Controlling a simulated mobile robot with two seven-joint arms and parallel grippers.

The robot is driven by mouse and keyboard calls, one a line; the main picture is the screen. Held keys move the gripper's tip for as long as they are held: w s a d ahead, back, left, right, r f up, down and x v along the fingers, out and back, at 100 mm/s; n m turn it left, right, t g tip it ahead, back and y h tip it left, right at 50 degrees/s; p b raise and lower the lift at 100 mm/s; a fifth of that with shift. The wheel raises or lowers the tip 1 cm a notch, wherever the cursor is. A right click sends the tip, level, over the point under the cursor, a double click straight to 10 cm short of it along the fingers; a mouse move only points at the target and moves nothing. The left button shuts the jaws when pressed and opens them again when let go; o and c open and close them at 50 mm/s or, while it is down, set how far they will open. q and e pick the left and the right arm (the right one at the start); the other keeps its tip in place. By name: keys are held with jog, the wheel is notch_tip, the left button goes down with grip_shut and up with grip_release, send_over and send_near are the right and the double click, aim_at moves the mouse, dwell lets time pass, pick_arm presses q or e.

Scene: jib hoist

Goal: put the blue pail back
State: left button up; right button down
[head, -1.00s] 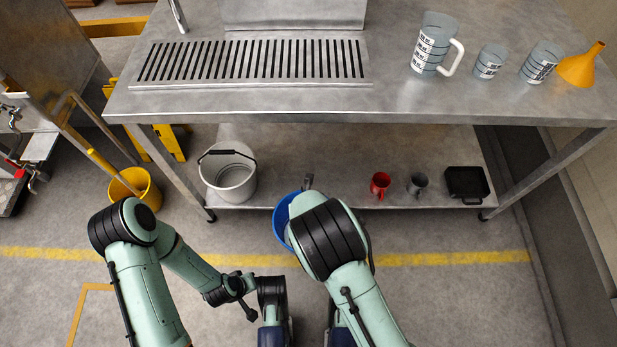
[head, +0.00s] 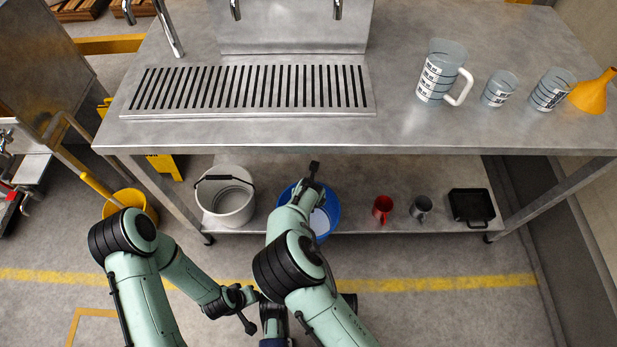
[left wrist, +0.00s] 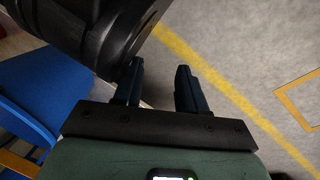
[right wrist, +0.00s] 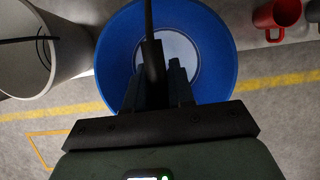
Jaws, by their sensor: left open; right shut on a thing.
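The blue pail (head: 329,212) hangs below the tabletop, at the front of the lower shelf (head: 362,205), between the white bucket and the red mug. My right arm hides part of it. My right gripper (right wrist: 160,78) is shut on the dark grip of the pail's handle (right wrist: 151,55), and the pail's open mouth (right wrist: 222,60) shows beyond the fingers. I cannot tell whether its base touches the shelf. My left gripper (left wrist: 160,85) is open and empty, low over the floor near my body.
A white bucket (head: 222,200) stands left of the pail. A red mug (head: 382,208), a grey mug (head: 421,207) and a black pan (head: 470,206) sit to the right. The steel tabletop (head: 400,130) overhangs the shelf. A yellow mop bucket (head: 140,203) stands on the floor at left.

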jog(key=w+b, duration=0.3)
jog(key=w, duration=0.6)
jog(key=shift+w, duration=0.1)
pick_arm(q)
jog(key=s+a+f+g, duration=0.1)
jog(key=s+f+g, duration=0.1)
jog(key=s+f, duration=0.3)
jog(key=shift+s+g, duration=0.4)
jog(key=shift+s, duration=0.9)
pick_arm(e)
jog(key=shift+w+r, duration=0.1)
jog(key=shift+w, duration=0.5)
pick_arm(q)
jog(key=shift+s+a+f+n+b, duration=0.1)
jog(key=shift+s+f+n+b, duration=0.25)
jog(key=shift+s+b, duration=0.35)
pick_arm(e)
jog(key=shift+w+f, duration=0.1)
jog(key=shift+f, duration=1.65)
jog(key=c, duration=1)
grip_release()
jog(key=shift+f, duration=0.15)
jog(key=shift+o, duration=0.2)
